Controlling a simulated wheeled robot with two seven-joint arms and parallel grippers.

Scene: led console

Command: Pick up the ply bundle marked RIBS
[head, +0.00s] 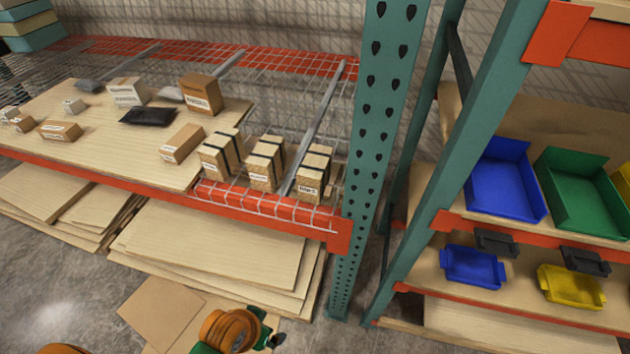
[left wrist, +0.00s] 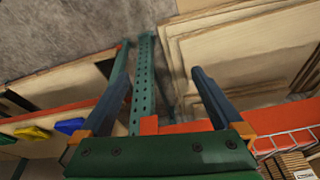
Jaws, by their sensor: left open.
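Three strapped ply bundles stand in a row on the wire deck at the front right of the shelf: a left one (head: 221,152), a middle one (head: 266,163) and a right one (head: 313,173). Each has a dark strap and a white front label; the labels are too small to read surely, so I cannot tell which says RIBS. My left gripper (left wrist: 160,75) is open and empty in the left wrist view, fingers apart. Part of a bundle (left wrist: 297,164) shows at that view's lower right corner, outside the fingers. My right gripper is not in view.
A green upright post (head: 375,150) stands right of the bundles, and an orange beam (head: 262,207) with a wire lip runs in front. Cartons (head: 201,94) and a dark pouch (head: 148,116) lie on the board to the left. Blue (head: 503,182) and green (head: 583,192) bins fill the right rack.

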